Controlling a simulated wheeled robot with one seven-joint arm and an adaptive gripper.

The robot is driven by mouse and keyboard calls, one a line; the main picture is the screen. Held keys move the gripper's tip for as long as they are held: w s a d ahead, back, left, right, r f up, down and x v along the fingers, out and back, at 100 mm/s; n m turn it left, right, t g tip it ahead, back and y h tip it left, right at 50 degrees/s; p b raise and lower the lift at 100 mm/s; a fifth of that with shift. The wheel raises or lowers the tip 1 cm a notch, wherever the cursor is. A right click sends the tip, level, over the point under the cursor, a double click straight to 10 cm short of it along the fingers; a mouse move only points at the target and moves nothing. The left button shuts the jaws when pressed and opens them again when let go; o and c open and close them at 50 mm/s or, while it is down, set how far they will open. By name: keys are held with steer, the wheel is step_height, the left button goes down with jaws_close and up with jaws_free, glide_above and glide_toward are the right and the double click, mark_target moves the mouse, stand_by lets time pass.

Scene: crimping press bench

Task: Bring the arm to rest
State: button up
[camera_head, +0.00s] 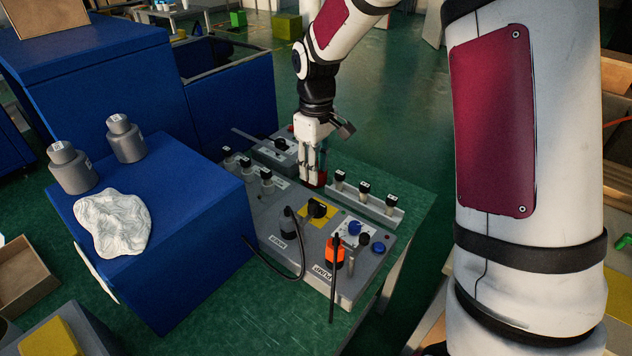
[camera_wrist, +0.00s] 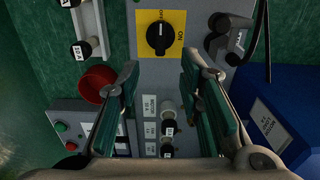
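My gripper (camera_head: 312,178) hangs pointing down over the back part of the grey control panel (camera_head: 345,285) on the bench. In the wrist view its two fingers (camera_wrist: 160,85) stand apart with nothing between them. Beyond the fingertips lies the yellow plate with a black rotary switch (camera_wrist: 160,35), marked ON. A red round container (camera_wrist: 97,83) is beside the left finger; in the head view it is mostly hidden behind my gripper. I cannot tell whether the fingers touch anything.
Black-capped pegs stand in a rack (camera_head: 395,212) right of my gripper. An orange plug (camera_head: 334,252) and a black plug (camera_head: 289,222) with cables sit on the panel. Green floor (camera_head: 400,120) is open behind.

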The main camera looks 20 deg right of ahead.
steer(key=shift+r, duration=0.8)
steer(key=s+r+m+t+p, duration=0.1)
steer(key=s+r+m+t, duration=0.15)
steer(key=s+r, duration=1.05)
steer(key=s+r+m+t+p, duration=0.1)
steer(key=s+r+m, duration=0.1)
steer(key=s, duration=0.7)
steer(key=s+r+m+p, duration=0.1)
steer(key=s+r+m, duration=0.1)
steer(key=s, duration=0.7)
steer(key=shift+s+d+t, duration=0.15)
steer(key=shift+d+t, duration=0.15)
steer(key=shift+t, duration=0.05)
steer(key=shift+o, duration=0.4)
steer(key=shift+m, duration=0.25)
